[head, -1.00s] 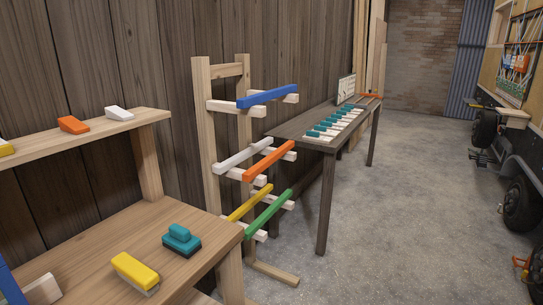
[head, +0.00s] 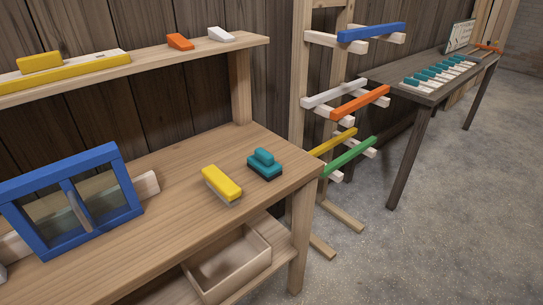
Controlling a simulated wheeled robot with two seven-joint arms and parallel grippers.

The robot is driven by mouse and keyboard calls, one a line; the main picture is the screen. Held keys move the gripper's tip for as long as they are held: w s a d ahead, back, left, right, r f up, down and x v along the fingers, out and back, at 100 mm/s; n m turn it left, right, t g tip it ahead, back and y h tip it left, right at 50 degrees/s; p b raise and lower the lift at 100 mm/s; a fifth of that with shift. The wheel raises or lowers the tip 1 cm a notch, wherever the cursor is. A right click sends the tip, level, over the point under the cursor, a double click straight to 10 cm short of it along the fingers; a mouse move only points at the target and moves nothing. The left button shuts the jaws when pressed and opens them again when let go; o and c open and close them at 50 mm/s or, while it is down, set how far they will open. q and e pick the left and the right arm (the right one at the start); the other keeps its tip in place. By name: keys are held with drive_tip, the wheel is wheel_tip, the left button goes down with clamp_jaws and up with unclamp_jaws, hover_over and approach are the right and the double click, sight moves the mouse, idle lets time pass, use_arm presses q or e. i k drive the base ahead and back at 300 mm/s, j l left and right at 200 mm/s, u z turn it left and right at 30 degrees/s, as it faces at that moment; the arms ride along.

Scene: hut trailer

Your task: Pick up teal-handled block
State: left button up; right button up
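The teal-handled block (head: 265,165) rests on the wooden workbench (head: 190,163) near its right end. It has a rounded teal handle on top of a teal body with a dark base. A yellow block with a pale base (head: 222,184) lies just to its left, apart from it. Neither of my grippers shows in the head view.
A blue-framed window (head: 75,200) stands at the bench's left. A shelf (head: 150,62) above holds yellow, orange and white pieces. An open wooden drawer or box (head: 230,265) sits below the benchtop. A rack with coloured bars (head: 345,100) stands right; concrete floor (head: 440,230) is open.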

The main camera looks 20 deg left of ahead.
sight(262, 163)
drive_tip(key=z, duration=1.85)
drive_tip(key=u, duration=2.5)
drive_tip(key=i+l+u, duration=0.35)
drive_tip(key=i+j, duration=0.05)
drive_tip(key=i, duration=0.05)
